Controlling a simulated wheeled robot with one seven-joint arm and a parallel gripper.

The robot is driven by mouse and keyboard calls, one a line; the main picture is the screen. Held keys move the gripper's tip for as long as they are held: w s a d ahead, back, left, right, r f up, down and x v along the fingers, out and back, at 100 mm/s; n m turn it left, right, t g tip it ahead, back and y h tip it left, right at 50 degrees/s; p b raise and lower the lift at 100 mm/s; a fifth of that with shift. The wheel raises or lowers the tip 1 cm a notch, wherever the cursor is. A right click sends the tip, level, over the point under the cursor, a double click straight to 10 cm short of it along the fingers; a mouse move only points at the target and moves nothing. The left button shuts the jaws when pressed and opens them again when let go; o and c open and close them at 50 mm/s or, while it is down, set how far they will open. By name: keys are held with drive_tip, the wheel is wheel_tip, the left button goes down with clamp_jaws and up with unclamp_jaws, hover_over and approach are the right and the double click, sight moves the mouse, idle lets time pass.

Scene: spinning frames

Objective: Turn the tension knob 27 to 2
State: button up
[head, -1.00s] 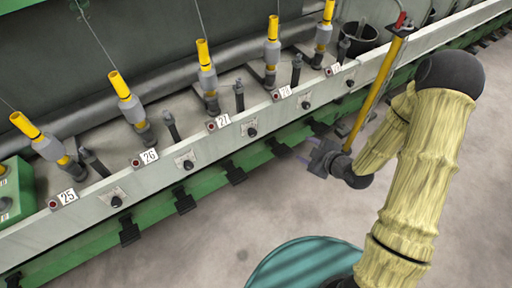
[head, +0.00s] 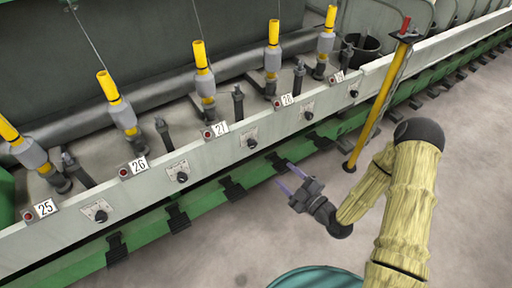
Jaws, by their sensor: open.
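The number plate 27 (head: 221,128) sits on the pale front rail in the head view, with a red button beside it. The dark knob (head: 251,143) just right of that plate is on a small light dial plate. The dial marks are too small to read, so I cannot tell its setting. My gripper (head: 287,177) is open and empty, with its two purple-tinted fingers pointing up-left toward the rail. It is apart from the knob, below and right of it in the picture.
Similar knobs sit along the rail near plates 26 (head: 138,165) and 28 (head: 287,100). A yellow post with a red top (head: 381,95) stands right of the gripper. Black brackets (head: 232,188) jut from the green lower rail.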

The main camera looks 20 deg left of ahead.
sight(254, 146)
drive_tip(key=b+x, duration=0.2)
drive_tip(key=x, duration=1.4)
drive_tip(key=shift+w+a, duration=0.1)
drive_tip(key=shift+c, duration=0.3)
drive_tip(key=c, duration=0.9)
